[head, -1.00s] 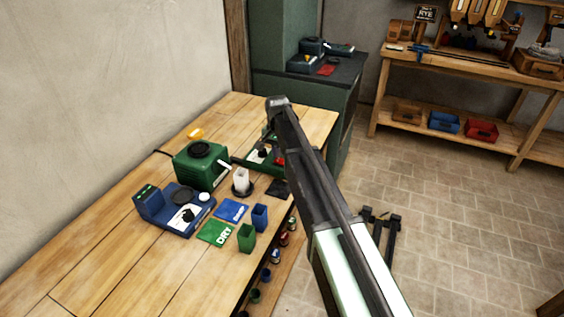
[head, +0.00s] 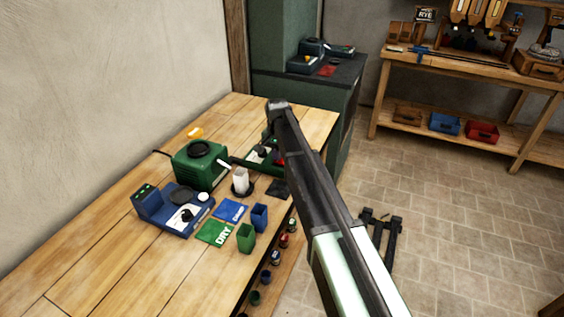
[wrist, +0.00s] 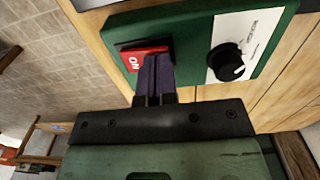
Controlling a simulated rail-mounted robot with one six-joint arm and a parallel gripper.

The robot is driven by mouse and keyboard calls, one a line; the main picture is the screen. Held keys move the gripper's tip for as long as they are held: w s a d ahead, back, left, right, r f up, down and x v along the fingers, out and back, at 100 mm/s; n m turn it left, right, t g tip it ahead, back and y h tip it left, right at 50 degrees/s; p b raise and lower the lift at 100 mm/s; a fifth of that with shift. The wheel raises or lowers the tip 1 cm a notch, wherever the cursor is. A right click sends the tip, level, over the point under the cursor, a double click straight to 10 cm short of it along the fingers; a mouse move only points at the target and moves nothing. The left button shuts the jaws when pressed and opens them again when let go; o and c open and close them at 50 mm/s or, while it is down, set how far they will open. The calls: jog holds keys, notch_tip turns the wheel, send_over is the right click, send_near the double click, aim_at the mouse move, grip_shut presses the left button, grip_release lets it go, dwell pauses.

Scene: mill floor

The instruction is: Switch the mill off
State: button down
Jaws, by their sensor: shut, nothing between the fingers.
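In the wrist view a green panel (wrist: 187,38) carries a red rocker switch (wrist: 133,63) marked ON and a black knob (wrist: 226,64) on a white label. My gripper (wrist: 156,62) is shut and empty, with its dark fingertips over the right part of the red switch. I cannot tell whether they touch it. The fingers hide part of the switch. In the head view the green panel (head: 254,160) lies on the bench beside a green box-shaped machine (head: 198,169) with a round black top. My arm hides part of the panel and my gripper's tips there.
A blue device (head: 168,214), a white cup (head: 241,180), a blue card (head: 231,210), a green DRY card (head: 214,233) and small blue and green bins crowd the wooden bench (head: 110,262). A green cabinet stands behind. The bench's near left part is clear.

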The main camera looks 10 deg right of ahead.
jog(key=shift+f, duration=0.25)
notch_tip(320, 180, up, 7)
jog(key=p, duration=0.7)
jog(key=shift+r, duration=0.15)
jog(key=shift+n, duration=0.3)
jog(key=s+d+n, duration=0.2)
jog(key=s+n, duration=0.4)
jog(key=s, duration=2.7)
jog(key=shift+s+d, duration=0.15)
jog(key=shift+s, duration=0.1)
